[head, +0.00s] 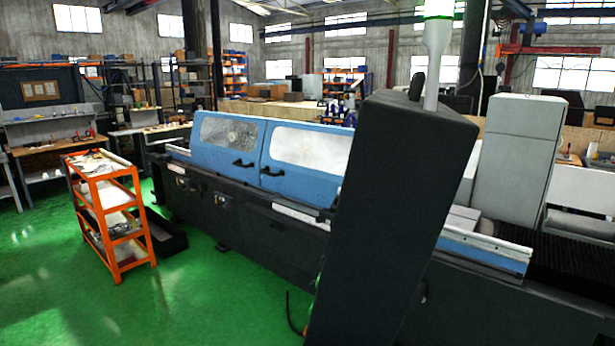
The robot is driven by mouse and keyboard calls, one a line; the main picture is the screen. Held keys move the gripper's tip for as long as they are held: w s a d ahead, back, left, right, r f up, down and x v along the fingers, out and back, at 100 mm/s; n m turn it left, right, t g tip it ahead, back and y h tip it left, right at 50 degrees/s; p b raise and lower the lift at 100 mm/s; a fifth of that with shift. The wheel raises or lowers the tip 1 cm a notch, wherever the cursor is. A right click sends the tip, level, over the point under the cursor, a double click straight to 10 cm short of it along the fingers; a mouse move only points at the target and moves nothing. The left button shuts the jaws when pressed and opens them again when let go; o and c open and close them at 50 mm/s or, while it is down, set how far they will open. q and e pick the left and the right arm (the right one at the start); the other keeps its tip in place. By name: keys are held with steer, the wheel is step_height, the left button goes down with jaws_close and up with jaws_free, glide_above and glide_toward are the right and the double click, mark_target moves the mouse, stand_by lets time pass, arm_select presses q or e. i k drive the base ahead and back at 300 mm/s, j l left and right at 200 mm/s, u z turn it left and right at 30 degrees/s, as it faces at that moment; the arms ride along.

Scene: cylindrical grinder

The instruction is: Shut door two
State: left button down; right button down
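The cylindrical grinder (250,228) stands across the middle of the head view, with a dark base and a blue upper guard. The guard has two blue sliding doors side by side. The left door (226,169) has a cloudy window and a dark handle near its lower right. The right door (290,185) has a pale window and a dark handle near its lower left. The two doors meet at a narrow seam. No number shows on either door. The right door's right end is hidden behind a tall dark cabinet. Neither of my grippers is in view.
The tall dark cabinet (398,200) with a green-topped light pole (437,40) blocks the near right of the grinder. An orange shelf cart (107,215) stands at left, beside a dark low bin (165,239). Green floor (200,305) is clear in front.

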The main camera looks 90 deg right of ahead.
mark_target(318, 151)
steer(key=i+l+z, duration=0.2)
steer(key=z, duration=0.2)
steer(key=i+z, duration=0.8)
steer(key=i+j+z, duration=0.1)
steer(key=i+z, duration=0.3)
steer(key=i+l+z, duration=0.3)
steer(key=z, duration=0.15)
steer(key=i+l+z, duration=0.15)
steer(key=i+z, duration=1.1)
steer(key=i+j+z, duration=0.3)
steer(key=z, duration=0.15)
